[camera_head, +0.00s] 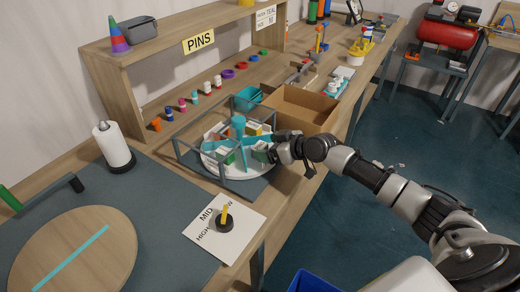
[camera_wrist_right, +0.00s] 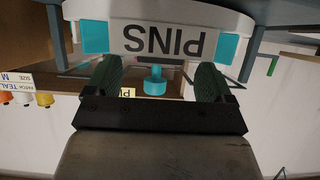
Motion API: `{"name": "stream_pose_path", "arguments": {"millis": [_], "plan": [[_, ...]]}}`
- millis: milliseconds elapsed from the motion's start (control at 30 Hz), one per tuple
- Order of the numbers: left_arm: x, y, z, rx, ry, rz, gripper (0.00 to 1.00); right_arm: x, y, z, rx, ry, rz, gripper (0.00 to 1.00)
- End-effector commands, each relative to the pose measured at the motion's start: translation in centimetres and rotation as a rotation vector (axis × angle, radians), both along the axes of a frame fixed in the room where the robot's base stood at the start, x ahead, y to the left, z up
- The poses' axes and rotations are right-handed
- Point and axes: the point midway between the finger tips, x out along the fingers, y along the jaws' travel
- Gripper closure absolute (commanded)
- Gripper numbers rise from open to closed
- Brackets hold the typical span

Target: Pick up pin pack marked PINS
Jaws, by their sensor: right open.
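In the right wrist view, a white face marked PINS (camera_wrist_right: 150,40), upside down, with teal patches at both ends, is just beyond my right gripper (camera_wrist_right: 159,82). The gripper's two dark fingers are apart, with nothing visibly held. In the head view, my right gripper (camera_head: 277,150) is at the right side of a round white turntable (camera_head: 216,173) with teal dividers. Small white-and-green packs stand in its sections; one pack (camera_head: 261,152) is beside the gripper. Their lettering is too small to read here. My left gripper is not in view.
A grey frame (camera_head: 194,172) surrounds the turntable, close to my gripper. A teal post (camera_head: 239,126) rises at its centre. An open cardboard box (camera_head: 299,107) stands behind. A shelf with a PINS sign (camera_head: 198,41) is at the back, and a MID card (camera_head: 225,228) lies in front.

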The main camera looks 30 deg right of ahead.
Motion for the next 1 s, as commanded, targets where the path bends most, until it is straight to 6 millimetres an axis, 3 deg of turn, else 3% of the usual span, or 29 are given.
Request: {"name": "stream_pose_path", "arguments": {"millis": [200,467,800,1000], "plan": [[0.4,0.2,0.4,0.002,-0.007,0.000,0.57,2.1,1.3,-1.0,0.002,0.000,0.000,0.17],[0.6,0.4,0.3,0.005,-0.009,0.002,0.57,2.2,1.3,-1.2,0.000,0.000,0.000,0.17],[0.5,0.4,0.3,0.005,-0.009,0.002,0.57,2.2,1.3,-1.2,0.001,0.000,0.000,0.69],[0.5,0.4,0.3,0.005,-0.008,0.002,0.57,2.2,1.3,-1.1,0.001,0.000,0.000,0.71]]}}
